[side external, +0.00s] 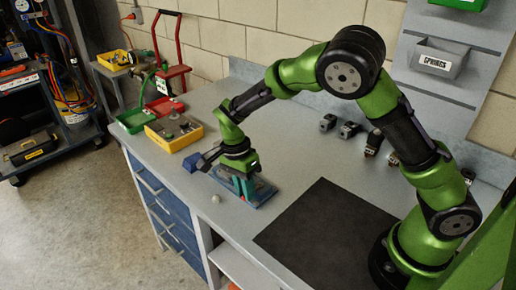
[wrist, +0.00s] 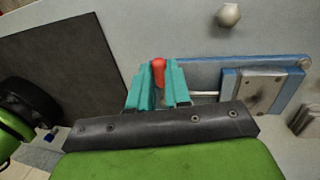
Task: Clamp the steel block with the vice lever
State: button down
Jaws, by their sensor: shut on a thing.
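My gripper (side external: 243,186) points down at the blue vice (side external: 263,194) on the grey bench. In the wrist view its teal fingers (wrist: 157,88) are closed around the red vice lever (wrist: 158,70), whose rounded tip shows between them. The blue vice base (wrist: 210,68) extends right from the fingers. A grey metal plate or block (wrist: 262,90) with a dark spot sits on the base's right end; I cannot tell whether it is the steel block. A thin rod runs towards it, partly hidden by my gripper.
A small pale round knob (side external: 216,199) lies on the bench near its front edge. A black mat (side external: 318,225) is to the right. A yellow bin (side external: 174,133) and a green bin (side external: 132,120) stand at the left. Several small metal parts (side external: 348,130) sit behind.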

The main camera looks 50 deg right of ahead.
jog(key=c, duration=1.1)
grip_release()
jog(key=w+r, duration=0.1)
jog(key=r, duration=0.4)
jog(key=w+r, duration=0.1)
jog(key=r, duration=0.5)
jog(key=w+r, duration=0.1)
jog(key=r, duration=0.4)
jog(key=shift+w+r, duration=0.15)
jog(key=shift+r, duration=0.2)
